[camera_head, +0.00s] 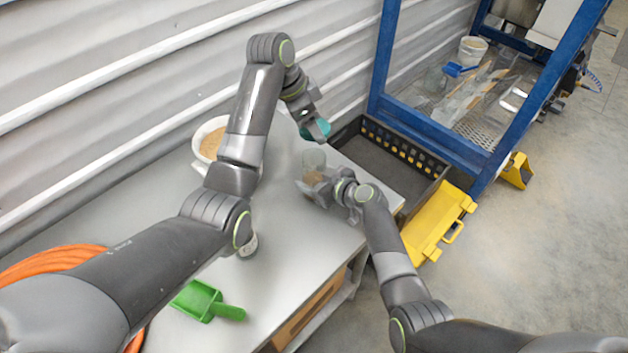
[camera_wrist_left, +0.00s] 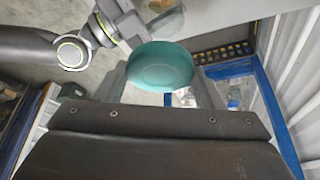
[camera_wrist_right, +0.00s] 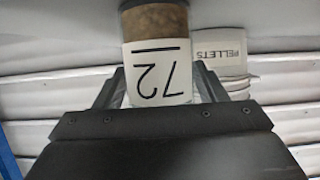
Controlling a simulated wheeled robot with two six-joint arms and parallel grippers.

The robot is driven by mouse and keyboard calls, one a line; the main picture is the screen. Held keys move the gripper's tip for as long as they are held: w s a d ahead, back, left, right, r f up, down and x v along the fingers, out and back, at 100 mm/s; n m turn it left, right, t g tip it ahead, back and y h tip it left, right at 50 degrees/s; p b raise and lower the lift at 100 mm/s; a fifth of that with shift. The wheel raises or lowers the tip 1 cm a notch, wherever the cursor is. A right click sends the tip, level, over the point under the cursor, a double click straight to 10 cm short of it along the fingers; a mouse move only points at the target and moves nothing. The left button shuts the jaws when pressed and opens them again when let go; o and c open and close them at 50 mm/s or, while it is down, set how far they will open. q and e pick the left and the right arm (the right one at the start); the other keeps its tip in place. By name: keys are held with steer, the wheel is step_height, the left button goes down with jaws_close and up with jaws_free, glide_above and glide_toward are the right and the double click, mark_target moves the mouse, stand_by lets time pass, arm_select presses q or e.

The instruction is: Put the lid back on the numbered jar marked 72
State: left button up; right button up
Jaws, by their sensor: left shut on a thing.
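The teal lid (camera_head: 317,130) is held in my left gripper (camera_head: 311,122), above and slightly right of the jar. In the left wrist view the round lid (camera_wrist_left: 158,66) sits between the fingertips. The clear jar (camera_head: 314,159) with brown contents stands upright at the table's far end, with no lid seen on it. In the right wrist view its white label reads 72 (camera_wrist_right: 158,72), upside down. My right gripper (camera_head: 325,186) has its fingers against both sides of the jar. The jar's base is hidden, so I cannot tell whether it touches the table.
A white bucket of pellets (camera_head: 204,159) stands at the wall, partly behind my left arm. A green scoop (camera_head: 199,301) and an orange hose (camera_head: 48,262) lie nearer. A dark crate (camera_head: 412,156), yellow case (camera_head: 436,226) and blue frame (camera_head: 428,128) are beyond the table.

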steer(key=c, duration=1)
arm_select(q)
steer(key=shift+f, duration=2.5)
arm_select(e)
steer(key=shift+c, duration=0.2)
arm_select(q)
steer(key=shift+f, duration=0.1)
steer(key=shift+f, duration=0.8)
steer(key=shift+f, duration=0.55)
arm_select(e)
jaws_close()
arm_select(q)
steer(key=shift+w+m+g+y, duration=0.15)
steer(key=shift+m+g, duration=0.65)
steer(key=shift+m, duration=1.35)
steer(key=shift+w+m+g+y, duration=0.15)
steer(key=shift+m+g, duration=0.65)
steer(key=shift+m, duration=1.4)
steer(key=shift+m+g+y, duration=0.2)
steer(key=shift+m+g, duration=0.6)
steer(key=shift+m, duration=1.35)
